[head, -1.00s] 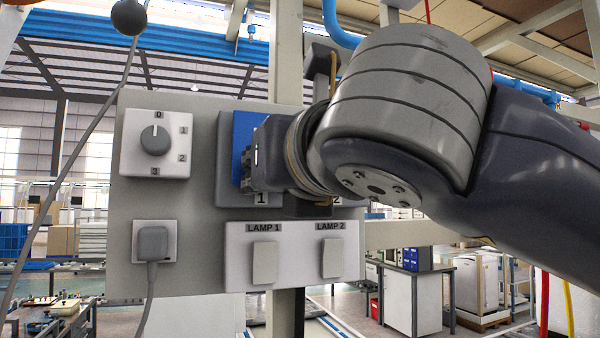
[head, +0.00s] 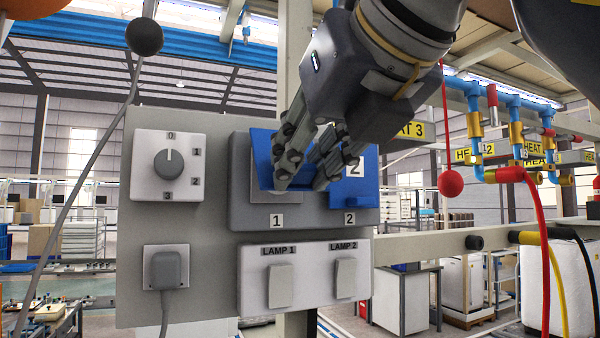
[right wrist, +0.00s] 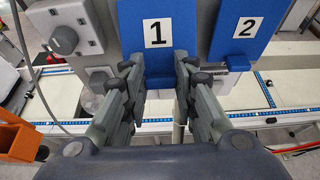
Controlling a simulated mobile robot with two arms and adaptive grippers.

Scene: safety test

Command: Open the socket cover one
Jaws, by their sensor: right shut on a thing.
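The grey socket box (head: 240,210) is fixed on the grey panel, with labels 1 and 2 under its two sockets. Blue socket cover one (head: 262,150) is at the left and appears tilted out from the box, with grey socket surface showing below it. My right gripper (head: 302,182) is in front of it, shut on cover one, and hides much of it. In the right wrist view, cover one (right wrist: 158,58) bears a "1" and its lower part lies between the fingers. Blue socket cover two (head: 352,195) is down, beside the gripper. My left gripper is not in view.
A rotary switch (head: 168,164) and a grey plug (head: 169,268) with cable sit left of the box. Lamp switches (head: 303,277) are below. A red ball on a cord (head: 451,183) hangs at right, near pipes and hoses (head: 541,240).

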